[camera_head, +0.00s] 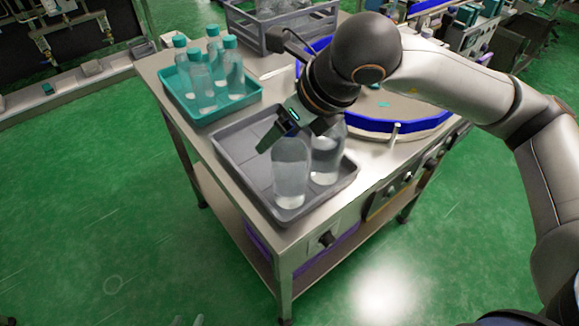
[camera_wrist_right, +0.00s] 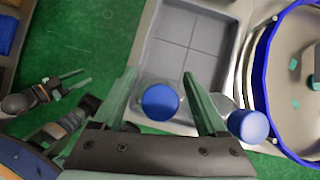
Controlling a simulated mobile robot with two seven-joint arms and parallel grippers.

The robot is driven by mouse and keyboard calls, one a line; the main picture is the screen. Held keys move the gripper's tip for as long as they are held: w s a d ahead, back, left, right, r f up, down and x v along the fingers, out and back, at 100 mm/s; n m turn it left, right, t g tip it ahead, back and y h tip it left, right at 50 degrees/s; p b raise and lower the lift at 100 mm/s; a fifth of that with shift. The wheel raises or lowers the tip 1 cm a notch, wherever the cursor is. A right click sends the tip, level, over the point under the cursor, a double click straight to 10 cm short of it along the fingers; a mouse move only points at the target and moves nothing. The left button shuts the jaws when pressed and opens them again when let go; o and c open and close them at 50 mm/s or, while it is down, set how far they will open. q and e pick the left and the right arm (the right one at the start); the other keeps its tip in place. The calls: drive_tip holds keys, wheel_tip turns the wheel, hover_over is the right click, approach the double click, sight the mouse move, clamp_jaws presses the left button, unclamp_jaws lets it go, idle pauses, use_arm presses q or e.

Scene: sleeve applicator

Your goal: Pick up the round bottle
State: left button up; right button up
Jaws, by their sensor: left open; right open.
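Two clear bottles stand upright in the grey tray (camera_head: 240,145): a front one (camera_head: 291,172) and one beside it (camera_head: 327,158) nearer the turntable. Both look round, so I cannot tell which is meant. The right wrist view shows their blue caps, front (camera_wrist_right: 160,102) and other (camera_wrist_right: 247,126); in the head view my right gripper hides them. My right gripper (camera_head: 276,134) is open above the front bottle. Its fingers (camera_wrist_right: 160,78) lie either side of that cap in the wrist view; contact cannot be told. My left gripper (camera_wrist_right: 66,82) is open and empty, its fingertips (camera_head: 188,321) at the head view's bottom edge.
A teal tray (camera_head: 217,112) with several teal-capped bottles stands at the table's back left. A blue-rimmed turntable (camera_head: 400,128) stands right of the grey tray. A grey crate (camera_head: 283,28) is behind. The grey tray's back part is clear. Green floor is open at left.

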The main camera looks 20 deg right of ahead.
clamp_jaws()
idle(0.6)
drive_tip(key=shift+r, duration=0.1)
idle(0.7)
